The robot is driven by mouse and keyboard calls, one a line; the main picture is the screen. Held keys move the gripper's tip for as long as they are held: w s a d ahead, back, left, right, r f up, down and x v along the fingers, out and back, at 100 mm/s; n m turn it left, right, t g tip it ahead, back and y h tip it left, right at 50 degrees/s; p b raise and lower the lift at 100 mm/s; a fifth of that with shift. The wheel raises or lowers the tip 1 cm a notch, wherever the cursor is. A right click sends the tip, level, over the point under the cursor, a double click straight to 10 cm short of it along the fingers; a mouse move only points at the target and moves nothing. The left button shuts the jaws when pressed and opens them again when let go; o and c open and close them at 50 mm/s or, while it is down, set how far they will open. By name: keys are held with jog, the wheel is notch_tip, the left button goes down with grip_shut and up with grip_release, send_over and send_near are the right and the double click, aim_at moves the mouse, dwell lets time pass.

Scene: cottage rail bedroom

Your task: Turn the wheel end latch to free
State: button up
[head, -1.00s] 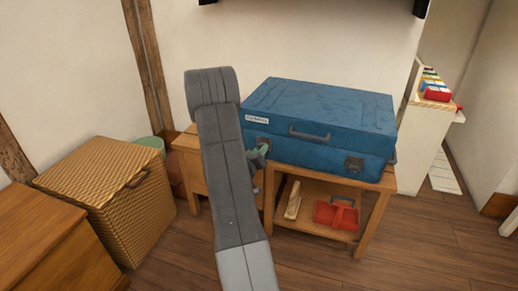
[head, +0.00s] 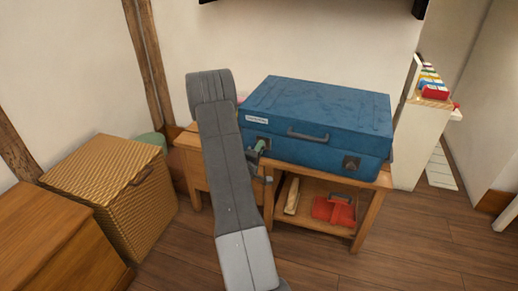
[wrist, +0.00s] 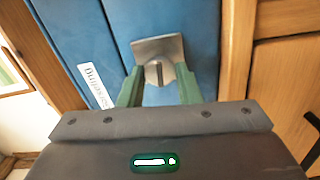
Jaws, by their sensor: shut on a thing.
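A blue trunk (head: 318,115) lies closed on a wooden stand, with a handle (head: 308,134) on its front. My gripper (head: 261,147) is at the left end of the trunk's front, partly behind my arm. In the wrist view, its green fingers (wrist: 158,76) are shut on the round knob (wrist: 158,72) of a metal latch. The latch's plate (wrist: 160,47) lies against the blue front, and the knob's ridge runs up and down the picture. A white label (wrist: 95,86) is beside it. A second latch (head: 351,164) sits at the right end, apart from my gripper.
The wooden stand (head: 368,214) has a lower shelf with a red object (head: 334,209) and a wooden piece (head: 291,196). A wicker hamper (head: 117,183) and wooden chest (head: 55,237) stand left. A white shelf unit (head: 407,142) stands right. Floor (head: 420,235) is clear at front right.

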jog(key=shift+n, duration=0.6)
jog(key=o, duration=1)
jog(key=shift+c, duration=0.2)
jog(key=shift+s, duration=0.1)
jog(key=p+v, duration=0.2)
jog(key=v, duration=1.1)
jog(key=shift+s, duration=0.35)
jog(key=shift+w+a, duration=0.1)
jog(key=shift+a, duration=0.05)
